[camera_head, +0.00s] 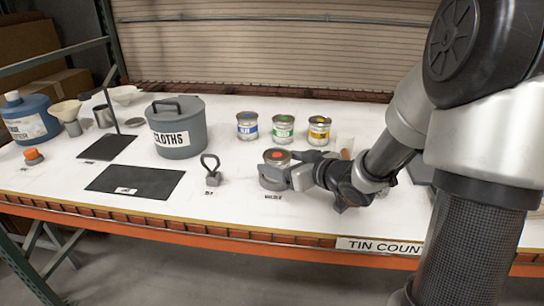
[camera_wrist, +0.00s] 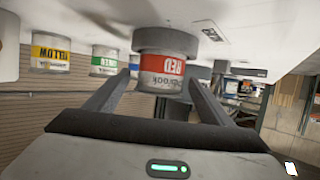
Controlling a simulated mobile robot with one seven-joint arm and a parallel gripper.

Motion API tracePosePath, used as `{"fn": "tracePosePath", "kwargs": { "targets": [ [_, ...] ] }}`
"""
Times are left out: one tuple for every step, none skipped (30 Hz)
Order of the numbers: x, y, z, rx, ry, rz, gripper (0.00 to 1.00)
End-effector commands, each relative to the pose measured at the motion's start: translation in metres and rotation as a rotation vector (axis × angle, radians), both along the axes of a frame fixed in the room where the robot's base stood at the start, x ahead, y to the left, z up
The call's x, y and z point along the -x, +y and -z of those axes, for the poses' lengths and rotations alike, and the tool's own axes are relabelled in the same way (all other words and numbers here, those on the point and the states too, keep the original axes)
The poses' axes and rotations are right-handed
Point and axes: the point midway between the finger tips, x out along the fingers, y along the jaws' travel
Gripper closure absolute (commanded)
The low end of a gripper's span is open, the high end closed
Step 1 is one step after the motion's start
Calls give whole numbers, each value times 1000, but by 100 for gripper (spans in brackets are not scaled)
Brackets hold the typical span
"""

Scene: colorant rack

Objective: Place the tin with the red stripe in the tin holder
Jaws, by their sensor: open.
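The tin with the red stripe (camera_wrist: 168,68) stands in the tin holder (camera_wrist: 167,38), a dark round cup, in the upside-down wrist view. The holder covers the tin's lower part, and its red label shows above the rim. In the head view, the tin's top with a red spot (camera_head: 277,155) shows above the grey holder (camera_head: 271,181). My gripper (camera_wrist: 158,84) is open, with one finger on each side of the tin. I cannot tell whether the fingers touch it. In the head view, my gripper (camera_head: 290,176) is at the holder, partly hiding it.
Blue (camera_head: 247,126), green (camera_head: 283,131) and yellow (camera_head: 319,131) tins stand in a row behind. A grey CLOTHS pot (camera_head: 176,128), a small ringed weight (camera_head: 212,171) and a black mat (camera_head: 135,181) lie to the left. The table's front edge is close.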

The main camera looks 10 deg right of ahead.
Motion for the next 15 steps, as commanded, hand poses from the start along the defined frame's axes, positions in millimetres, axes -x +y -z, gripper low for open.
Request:
{"fn": "tracePosePath", "kwargs": {
  "targets": [
    [10, -5, -8, 2, 0, 2, 25],
    [15, -8, -9, 1, 0, 3, 25],
    [21, -11, -12, 1, -1, 2, 25],
    [25, -13, -13, 1, 0, 3, 25],
    [29, -15, -15, 0, 1, 2, 25],
    [34, -17, -16, 0, 0, 1, 25],
    [37, -19, -17, -1, 0, 1, 25],
    [39, -20, -18, 0, 1, 2, 25],
    [42, -22, -19, 1, 1, 1, 25],
    [44, -22, -19, 0, 0, 0, 25],
    [45, -23, -20, 0, 0, 0, 25],
    [47, -23, -20, -1, -1, -1, 25],
    [47, -24, -20, -1, -1, -1, 25],
    [48, -24, -20, -1, -1, -1, 25],
    [48, -24, -19, -1, -1, -1, 25]
  ]
}}
